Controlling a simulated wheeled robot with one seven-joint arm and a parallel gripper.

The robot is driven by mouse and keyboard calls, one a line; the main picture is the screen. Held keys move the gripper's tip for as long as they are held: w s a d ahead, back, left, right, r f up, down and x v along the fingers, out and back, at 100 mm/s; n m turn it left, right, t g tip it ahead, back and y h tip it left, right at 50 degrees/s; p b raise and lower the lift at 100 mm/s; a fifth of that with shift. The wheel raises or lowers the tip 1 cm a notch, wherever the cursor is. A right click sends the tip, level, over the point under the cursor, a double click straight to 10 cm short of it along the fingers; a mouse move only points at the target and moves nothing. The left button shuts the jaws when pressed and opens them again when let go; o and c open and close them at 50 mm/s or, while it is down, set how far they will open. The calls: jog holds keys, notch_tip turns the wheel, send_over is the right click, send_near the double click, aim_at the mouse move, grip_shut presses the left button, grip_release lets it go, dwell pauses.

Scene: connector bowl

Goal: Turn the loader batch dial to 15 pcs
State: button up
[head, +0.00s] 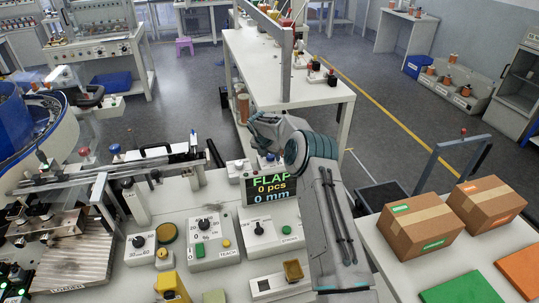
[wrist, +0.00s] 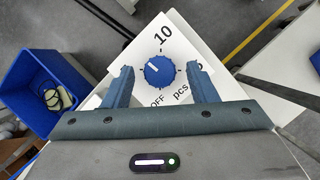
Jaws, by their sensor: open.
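The blue batch dial (wrist: 158,71) sits on a white panel (wrist: 146,44) in the wrist view. Printed marks read "10" above it, and "OFF" and "pcs" below it. A short white mark on the knob points up and left. Another label at the right is mostly hidden by a finger. My gripper (wrist: 159,74) is open, with one finger on each side of the dial and visible gaps to the knob. In the head view my arm covers this spot, and I cannot make out the dial there.
A control box with a black knob (head: 204,224) stands on the bench left of my arm. Cardboard boxes (head: 423,220) stand at the right. A blue bin (wrist: 45,95) lies left in the wrist view.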

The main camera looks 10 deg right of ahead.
jog(key=c, duration=1)
jog(key=shift+o, duration=0.2)
jog(key=m, duration=0.1)
jog(key=m+b, duration=0.1)
jog(key=shift+w+a+f+m+g+h, duration=0.1)
jog(key=shift+a+m+g+h, duration=0.05)
jog(key=shift+m+g+h, duration=0.25)
jog(key=shift+w+m+g+h, duration=0.1)
jog(key=shift+m+g+h, duration=0.25)
jog(key=shift+m, duration=1.05)
jog(key=shift+m+g, duration=0.25)
jog(key=shift+m, duration=0.05)
jog(key=o, duration=1)
jog(key=shift+c, duration=0.2)
